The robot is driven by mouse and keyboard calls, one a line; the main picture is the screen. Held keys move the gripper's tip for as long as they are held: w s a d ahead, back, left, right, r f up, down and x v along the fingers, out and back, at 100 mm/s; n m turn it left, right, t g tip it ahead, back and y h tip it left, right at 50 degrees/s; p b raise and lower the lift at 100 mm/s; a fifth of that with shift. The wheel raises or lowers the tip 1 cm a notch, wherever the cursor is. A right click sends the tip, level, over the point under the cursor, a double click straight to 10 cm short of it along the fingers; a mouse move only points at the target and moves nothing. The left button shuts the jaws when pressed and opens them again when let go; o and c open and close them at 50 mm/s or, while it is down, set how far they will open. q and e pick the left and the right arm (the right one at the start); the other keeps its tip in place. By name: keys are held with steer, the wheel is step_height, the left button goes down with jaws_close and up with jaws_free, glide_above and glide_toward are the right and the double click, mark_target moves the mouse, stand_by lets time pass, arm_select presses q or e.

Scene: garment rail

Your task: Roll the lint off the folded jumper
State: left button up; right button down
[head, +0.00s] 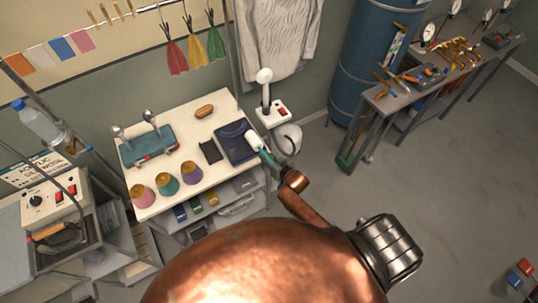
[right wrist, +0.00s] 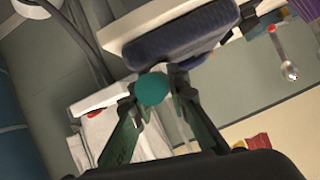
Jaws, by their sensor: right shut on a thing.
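The folded jumper (head: 232,144) is a dark navy bundle at the right side of the white table. It also shows in the right wrist view (right wrist: 185,38) at the top. The lint roller (head: 254,139) has a white roll and a teal handle; the roll is at the jumper's right edge. I cannot tell whether it touches. My right gripper (head: 269,157) is shut on the handle, whose round teal end (right wrist: 151,88) shows between the fingers. Lint on the jumper is too small to make out. My left gripper is not in view.
The white table (head: 224,105) also bears a dark flat pad (head: 210,151), a brown brush (head: 204,112), a teal rack (head: 148,148) and several coloured cones (head: 167,184). A white steamer-like device (head: 272,114) stands right of the table. Open floor lies farther right.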

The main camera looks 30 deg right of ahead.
steer(key=shift+a, duration=7.1)
steer(key=d+p, duration=0.3)
steer(key=d, duration=1.4)
steer(key=shift+d+f, duration=0.35)
steer(key=shift+r, duration=0.15)
step_height(320, 180, up, 7)
